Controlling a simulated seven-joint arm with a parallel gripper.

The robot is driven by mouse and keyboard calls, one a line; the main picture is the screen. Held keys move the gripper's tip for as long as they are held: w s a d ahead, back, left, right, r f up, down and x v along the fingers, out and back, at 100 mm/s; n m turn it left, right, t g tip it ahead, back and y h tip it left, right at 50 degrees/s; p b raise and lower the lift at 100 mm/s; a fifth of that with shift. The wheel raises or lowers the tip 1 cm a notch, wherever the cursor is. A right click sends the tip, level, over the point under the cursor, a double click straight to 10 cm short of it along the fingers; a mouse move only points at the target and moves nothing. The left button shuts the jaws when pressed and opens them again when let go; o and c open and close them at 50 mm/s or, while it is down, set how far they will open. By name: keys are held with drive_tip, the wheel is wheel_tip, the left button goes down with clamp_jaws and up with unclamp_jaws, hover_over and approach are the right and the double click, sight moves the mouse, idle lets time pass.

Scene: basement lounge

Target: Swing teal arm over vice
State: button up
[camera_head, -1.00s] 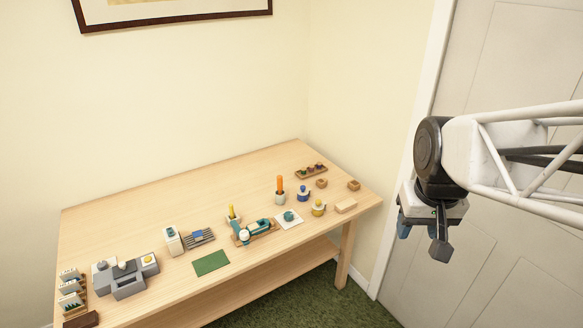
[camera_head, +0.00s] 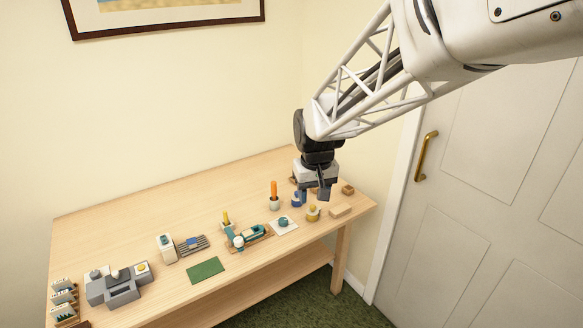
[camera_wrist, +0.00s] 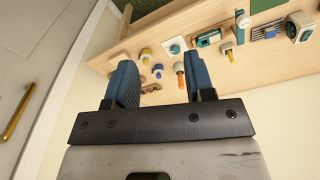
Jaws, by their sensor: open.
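The teal arm (camera_head: 246,236) lies on a small wooden base near the middle of the tabletop's front part. It also shows near the top of the wrist view (camera_wrist: 208,39). I cannot tell for certain which object is the vice; a grey blocky machine (camera_head: 116,284) stands at the left end of the table. My gripper (camera_head: 322,191) is above the right end of the table, to the right of the teal arm and apart from it. In the wrist view its two blue fingers are open (camera_wrist: 160,80) with nothing held between them.
Beside the teal arm are a white pad (camera_head: 284,224) with a teal piece, an orange stick in a cup (camera_head: 274,196), a yellow-topped pot (camera_head: 312,213) and a wooden block (camera_head: 340,211). A green mat (camera_head: 205,270) lies in front. The back left tabletop (camera_head: 130,215) is clear.

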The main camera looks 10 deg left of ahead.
drive_tip(key=w+a+f+n, duration=0.1)
drive_tip(key=w+a+f, duration=0.1)
drive_tip(key=a+f, duration=0.35)
drive_tip(key=w+a+f+n, duration=0.1)
drive_tip(key=w+a+f, duration=0.15)
drive_tip(key=a, duration=0.55)
drive_tip(key=n+g, duration=0.1)
drive_tip(key=n, duration=0.1)
hover_over(232, 235)
wheel_tip(232, 235, down, 8)
drive_tip(key=shift+s+f, duration=0.1)
drive_tip(key=shift+f, duration=0.15)
drive_tip(key=shift+d+f, duration=0.1)
drive_tip(key=shift+f, duration=3.75)
drive_tip(key=shift+c, duration=0.3)
clamp_jaws()
